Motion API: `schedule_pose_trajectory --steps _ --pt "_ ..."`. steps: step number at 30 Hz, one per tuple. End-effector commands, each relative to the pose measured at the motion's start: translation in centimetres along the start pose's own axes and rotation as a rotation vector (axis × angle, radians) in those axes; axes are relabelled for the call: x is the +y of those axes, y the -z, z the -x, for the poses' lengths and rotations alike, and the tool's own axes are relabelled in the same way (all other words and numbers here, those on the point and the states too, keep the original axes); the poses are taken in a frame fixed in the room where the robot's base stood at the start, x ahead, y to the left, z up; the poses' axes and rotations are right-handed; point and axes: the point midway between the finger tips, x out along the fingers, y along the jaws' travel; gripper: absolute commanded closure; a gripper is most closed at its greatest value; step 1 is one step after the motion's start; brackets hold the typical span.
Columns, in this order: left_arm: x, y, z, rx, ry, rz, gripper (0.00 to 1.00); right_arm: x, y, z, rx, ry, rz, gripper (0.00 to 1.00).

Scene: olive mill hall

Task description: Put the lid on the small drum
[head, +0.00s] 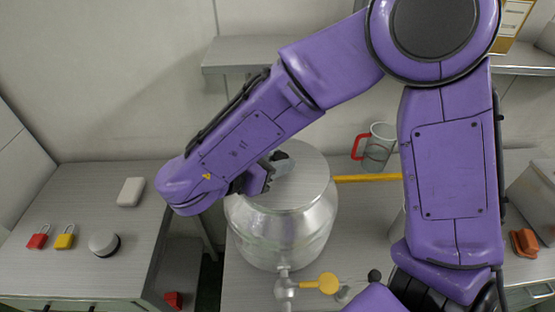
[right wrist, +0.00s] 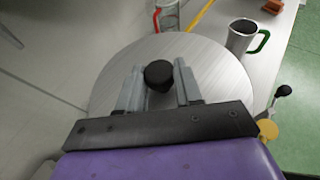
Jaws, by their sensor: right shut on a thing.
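The small drum (head: 280,240) is a shiny metal vessel with a tap (head: 285,288) at its front, standing on the right-hand table. The lid (head: 305,178) is a flat grey disc with a black knob and lies level over the drum's top; I cannot tell whether it rests on the rim or hovers slightly above. My right gripper (head: 277,164) is shut on the lid's knob. In the right wrist view the fingers (right wrist: 159,88) stand on either side of the black knob (right wrist: 158,74), above the lid (right wrist: 215,65). My left gripper is not in view.
A clear jug with a red handle (head: 379,148) and a yellow strip (head: 368,178) lie behind the drum. A mug with a green handle (right wrist: 241,38) stands to its right. The left table holds a white block (head: 131,192), padlocks (head: 64,240) and a round grey piece (head: 104,243).

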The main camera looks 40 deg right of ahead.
Motion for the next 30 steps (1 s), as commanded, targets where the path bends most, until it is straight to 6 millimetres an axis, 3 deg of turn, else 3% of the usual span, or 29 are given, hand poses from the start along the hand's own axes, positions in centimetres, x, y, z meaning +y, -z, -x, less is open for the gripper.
schedule_pose_trajectory --steps 30 --pt "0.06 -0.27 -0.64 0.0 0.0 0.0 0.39 0.01 0.01 -0.02 0.0 -0.001 -0.001 1.0"
